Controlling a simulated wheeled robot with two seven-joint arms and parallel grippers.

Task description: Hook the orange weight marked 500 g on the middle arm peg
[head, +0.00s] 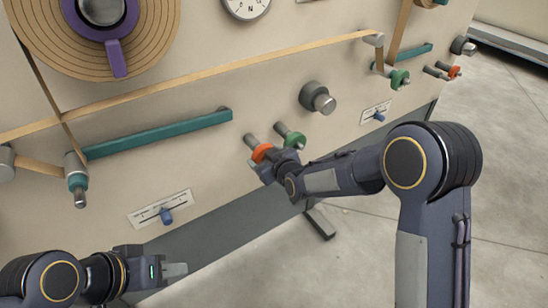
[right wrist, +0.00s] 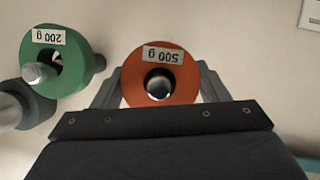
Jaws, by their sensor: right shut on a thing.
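The orange weight (head: 262,153) is on the panel below a round grey knob. My right gripper (head: 272,165) is shut on it. In the right wrist view the orange weight (right wrist: 182,92) reads 500 g upside down, between the fingers (right wrist: 160,92); a shiny peg end shows inside its hole. A teal arm (head: 160,134) on the left carries a peg (head: 79,197) with a teal collar at its lower left end, no weight on it. Which arm is the middle one I cannot tell. My left gripper (head: 175,269) is low at left, away from the panel; its opening is unclear.
A green 200 g weight (head: 291,137) hangs on a peg beside the orange one, also in the right wrist view (right wrist: 75,77). A tan strip (head: 200,80) crosses the panel above. Another green weight (head: 399,79) and orange weight (head: 454,71) are farther right. A slider (head: 166,215) sits lower left.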

